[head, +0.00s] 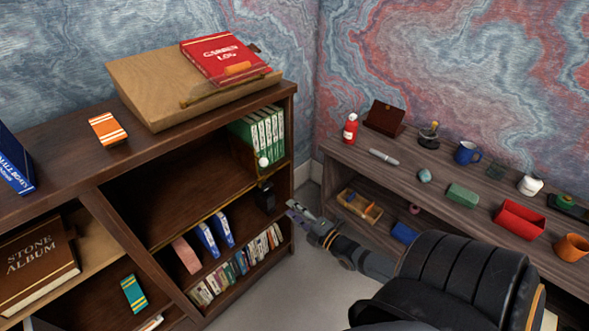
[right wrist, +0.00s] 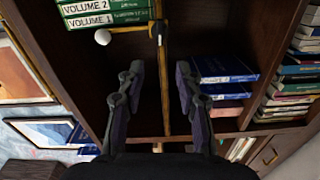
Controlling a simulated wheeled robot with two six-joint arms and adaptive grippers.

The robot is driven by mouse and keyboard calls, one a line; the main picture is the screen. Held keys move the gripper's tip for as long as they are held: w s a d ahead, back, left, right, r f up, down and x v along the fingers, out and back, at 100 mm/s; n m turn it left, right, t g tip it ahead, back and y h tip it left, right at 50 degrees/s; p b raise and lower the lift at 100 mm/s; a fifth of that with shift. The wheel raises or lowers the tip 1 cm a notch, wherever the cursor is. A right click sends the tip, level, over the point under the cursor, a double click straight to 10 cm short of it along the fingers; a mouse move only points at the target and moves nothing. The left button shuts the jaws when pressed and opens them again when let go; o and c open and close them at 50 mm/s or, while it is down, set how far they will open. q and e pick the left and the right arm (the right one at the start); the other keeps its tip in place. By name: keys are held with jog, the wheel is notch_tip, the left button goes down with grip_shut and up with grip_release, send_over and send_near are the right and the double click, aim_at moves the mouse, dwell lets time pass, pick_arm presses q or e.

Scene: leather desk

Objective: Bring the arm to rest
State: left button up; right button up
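My right arm reaches in from the bottom right of the head view. Its gripper (head: 297,211) is in front of the bookcase's right end, in the gap between the bookcase and the right-hand desk. In the right wrist view the two fingers of my right gripper (right wrist: 160,80) stand wide apart with nothing held between them. The shelf edge (right wrist: 166,100) with its gold trim shows behind the gap. My left gripper is not in view.
The bookcase (head: 90,160) bears a wooden slope (head: 145,80) with a red book (head: 220,60). The desk (head: 400,160) holds a red bottle (head: 350,128), a blue mug (head: 466,153) and a red tray (head: 520,218).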

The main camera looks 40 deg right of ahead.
dwell(0.3)
jog(key=s+d+f+m+g+h+p, duration=0.15)
jog(key=s+f+m+g, duration=0.5)
jog(key=f, duration=0.65)
jog(key=s+f+m+g+h+p, duration=0.2)
jog(key=s+f+m+g+p, duration=0.15)
jog(key=s+f, duration=0.7)
jog(key=s+a+f+m+g+p, duration=0.1)
jog(key=s+a+f+m+g, duration=0.2)
jog(key=s, duration=0.6)
jog(key=s+a+f+m+g+y, duration=0.1)
jog(key=s+a+f+m+g, duration=0.2)
jog(key=s+a+f, duration=0.4)
jog(key=s+f+m, duration=0.1)
jog(key=s+f, duration=0.1)
jog(key=s, duration=0.1)
jog(key=shift+s+a+m+g+p, duration=0.25)
jog(key=shift+a+m+g+p, duration=0.05)
jog(key=shift+a+g+p, duration=0.1)
